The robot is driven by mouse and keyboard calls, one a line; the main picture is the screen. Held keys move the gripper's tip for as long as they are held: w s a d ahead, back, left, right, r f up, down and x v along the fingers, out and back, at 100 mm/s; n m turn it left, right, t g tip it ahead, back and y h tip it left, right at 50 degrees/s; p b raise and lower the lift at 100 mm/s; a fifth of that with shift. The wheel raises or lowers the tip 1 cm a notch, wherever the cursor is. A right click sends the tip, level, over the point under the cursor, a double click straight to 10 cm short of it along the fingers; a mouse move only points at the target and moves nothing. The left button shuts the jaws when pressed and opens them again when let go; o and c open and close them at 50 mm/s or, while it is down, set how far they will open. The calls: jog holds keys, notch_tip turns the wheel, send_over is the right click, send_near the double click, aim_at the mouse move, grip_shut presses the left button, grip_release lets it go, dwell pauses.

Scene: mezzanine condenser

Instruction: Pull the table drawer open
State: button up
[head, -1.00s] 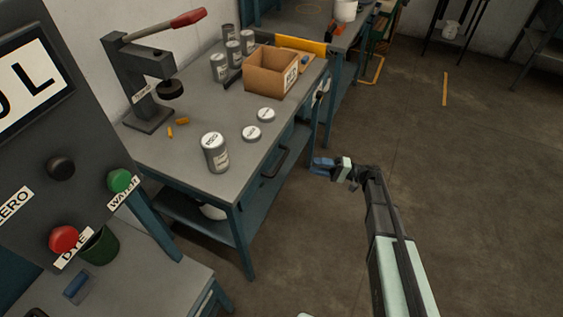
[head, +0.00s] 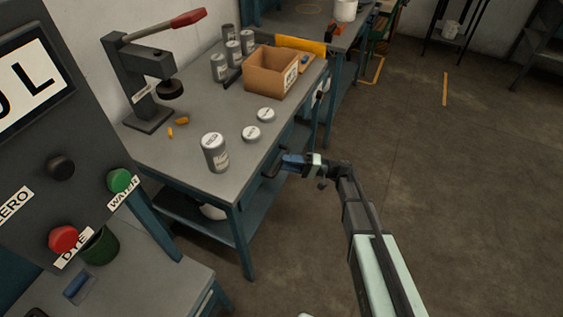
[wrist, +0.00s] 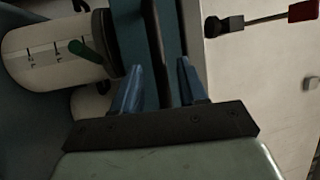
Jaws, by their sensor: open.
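The table drawer is under the edge of the grey-topped blue table (head: 180,172). Its dark bar handle (head: 268,172) shows only in part in the head view, with my gripper partly in front of it. My gripper (head: 287,163) has blue fingers and is at the handle, on the aisle side of the table. In the wrist view the open fingers (wrist: 157,78) are apart, with a dark bar, apparently the handle (wrist: 165,50), between and beyond them. I cannot tell whether the fingers touch it. The drawer looks closed.
On the table are a cardboard box (head: 270,75), a grey can (head: 215,153), two round lids, several cans at the back and a lever press (head: 145,85). A control panel (head: 60,150) stands at left. The floor (head: 450,190) to the right is clear.

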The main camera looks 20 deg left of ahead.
jog(key=shift+x, duration=1.3)
jog(key=shift+c, duration=0.3)
grip_shut()
